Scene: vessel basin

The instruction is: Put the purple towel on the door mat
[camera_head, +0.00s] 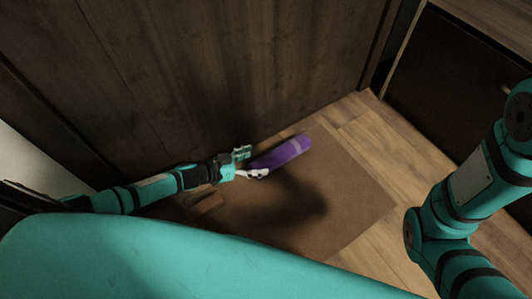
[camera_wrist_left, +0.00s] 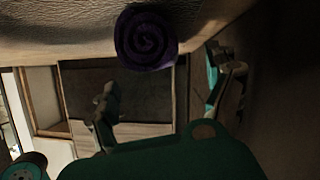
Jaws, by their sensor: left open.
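The purple towel (camera_head: 281,153) is rolled up, with a paler band near one end. It lies along the far edge of the brown door mat (camera_head: 345,200), close to the dark wooden door. In the left wrist view its spiral end (camera_wrist_left: 147,38) faces me and appears to rest on the textured mat (camera_wrist_left: 60,30), which shows at the top. My left gripper (camera_head: 250,164) is open at the towel's left end. Its spread fingers show in the left wrist view (camera_wrist_left: 160,92), with no towel clamped between them. My right gripper is out of view; only its arm shows.
A dark wooden door (camera_head: 230,70) stands close behind the towel and left gripper. A small brown block-like thing (camera_head: 205,205) lies near the mat's left side. A dark cabinet (camera_head: 460,85) is at upper right. Wooden floor (camera_head: 365,135) is clear right of the mat.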

